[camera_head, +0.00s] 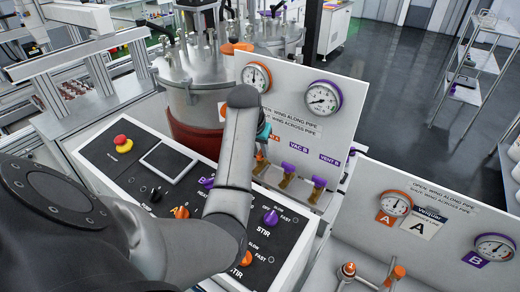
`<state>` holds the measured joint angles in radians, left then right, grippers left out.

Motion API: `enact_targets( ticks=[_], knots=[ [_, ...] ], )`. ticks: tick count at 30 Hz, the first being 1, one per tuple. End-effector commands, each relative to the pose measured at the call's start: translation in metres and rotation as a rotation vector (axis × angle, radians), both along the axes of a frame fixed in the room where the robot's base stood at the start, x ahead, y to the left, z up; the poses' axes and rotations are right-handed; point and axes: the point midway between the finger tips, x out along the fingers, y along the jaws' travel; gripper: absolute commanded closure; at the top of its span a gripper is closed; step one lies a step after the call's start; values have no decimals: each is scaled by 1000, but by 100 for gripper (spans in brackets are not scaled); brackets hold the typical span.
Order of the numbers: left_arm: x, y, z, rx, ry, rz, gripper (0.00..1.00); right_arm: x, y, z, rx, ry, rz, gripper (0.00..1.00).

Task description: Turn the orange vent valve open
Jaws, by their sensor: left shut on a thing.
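On the white upright panel is a row of small valves on brass pipes. An orange valve wing (260,156) shows just right of my left forearm, under a label that is partly covered. I take it to be the orange vent valve. My left gripper (263,146) is at this wing from above, its teal part showing beside the forearm, and it is shut on it. The fingertips are mostly hidden, so the wing's exact angle cannot be told. The purple VAC B valve (288,168) and purple VENT B valve (318,183) stand to the right. My right gripper is not in view.
An orange-ringed gauge (256,77) and a purple-ringed gauge (323,97) sit above the valves. A control panel with knobs and a red stop button (120,139) lies below my arm. A steel tank (186,100) stands behind. A second gauge panel (437,225) is at right.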

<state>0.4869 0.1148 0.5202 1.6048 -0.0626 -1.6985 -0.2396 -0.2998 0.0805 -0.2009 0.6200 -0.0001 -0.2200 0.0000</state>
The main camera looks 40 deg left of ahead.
Motion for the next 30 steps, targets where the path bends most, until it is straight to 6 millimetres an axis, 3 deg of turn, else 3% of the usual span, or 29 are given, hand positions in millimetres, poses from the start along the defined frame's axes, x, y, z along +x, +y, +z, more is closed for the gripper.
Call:
enact_targets(
  ticks=[12,29,30],
  knots=[
    [1,3,2,5,-5,-186,100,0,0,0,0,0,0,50],
    [1,2,2,3,-5,-212,100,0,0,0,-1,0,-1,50],
    [1,2,2,3,-5,-212,69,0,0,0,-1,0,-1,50]
  ],
)
